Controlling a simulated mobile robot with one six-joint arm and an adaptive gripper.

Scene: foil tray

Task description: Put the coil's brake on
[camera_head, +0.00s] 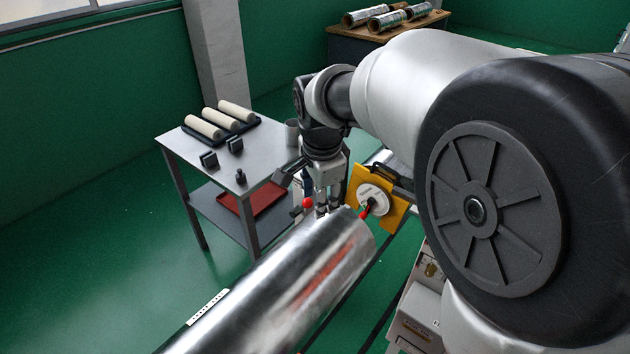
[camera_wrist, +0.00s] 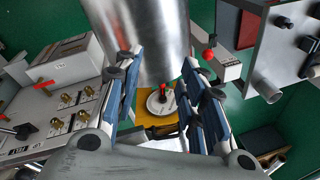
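The coil (camera_head: 290,285) is a large shiny foil cylinder across the lower middle of the head view. It fills the top of the wrist view (camera_wrist: 140,35). At its end is a yellow plate (camera_head: 392,212) with a white disc (camera_head: 372,196) bearing a red handle (camera_head: 366,209); the disc also shows in the wrist view (camera_wrist: 157,106). A red ball knob (camera_head: 308,203) stands beside the coil's end, also in the wrist view (camera_wrist: 208,54). I cannot tell which red part is the brake. My gripper (camera_head: 327,208) points down near the coil's end, fingers apart and empty in the wrist view (camera_wrist: 166,82).
A metal table (camera_head: 185,150) behind holds cream rolls (camera_head: 203,127) on a dark tray, small black blocks and a cup. A red tray (camera_head: 254,198) lies on its lower shelf. A pale machine box with valves (camera_wrist: 65,110) is left in the wrist view.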

